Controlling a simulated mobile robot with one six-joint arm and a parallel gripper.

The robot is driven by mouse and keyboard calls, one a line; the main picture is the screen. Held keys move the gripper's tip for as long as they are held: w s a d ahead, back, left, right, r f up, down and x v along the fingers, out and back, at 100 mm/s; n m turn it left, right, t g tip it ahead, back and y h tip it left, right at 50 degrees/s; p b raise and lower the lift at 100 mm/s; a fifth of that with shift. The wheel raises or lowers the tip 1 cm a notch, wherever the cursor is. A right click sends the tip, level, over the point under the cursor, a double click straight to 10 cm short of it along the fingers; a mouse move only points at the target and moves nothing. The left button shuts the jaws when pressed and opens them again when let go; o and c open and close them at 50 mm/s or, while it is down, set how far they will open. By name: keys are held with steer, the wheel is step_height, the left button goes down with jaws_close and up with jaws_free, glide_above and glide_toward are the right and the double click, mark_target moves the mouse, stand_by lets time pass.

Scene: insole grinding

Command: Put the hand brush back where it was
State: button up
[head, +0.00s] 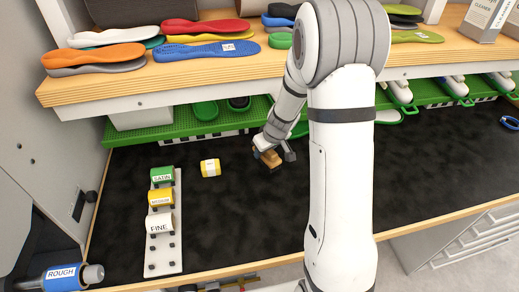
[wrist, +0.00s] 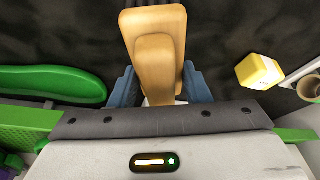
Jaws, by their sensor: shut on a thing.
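The hand brush (head: 267,158) has a light wooden body. It is in my gripper (head: 274,154), in front of the green lower shelf and over the black work surface. In the wrist view the wooden brush (wrist: 152,60) sits between the two blue fingers of my gripper (wrist: 160,86), which are shut on it. Its bristles are mostly hidden. I cannot tell whether the brush touches the black surface.
A white rack (head: 163,258) holds labelled rolls further left. The green shelf (head: 170,130) carries insoles behind my gripper. The upper wooden shelf (head: 120,88) overhangs it.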

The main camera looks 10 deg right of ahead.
steer(key=shift+w+a, duration=0.25)
steer(key=shift+w, duration=0.35)
steer(key=shift+w+a, duration=0.2)
steer(key=shift+w, duration=0.4)
steer(key=shift+w+f, duration=0.1)
steer(key=shift+f, duration=0.05)
step_height(320, 180, down, 4)
steer(key=shift+r+b, duration=0.25)
steer(key=shift+b, duration=0.75)
steer(key=shift+r, duration=0.15)
steer(key=o, duration=1.1)
steer(key=shift+o, duration=0.2)
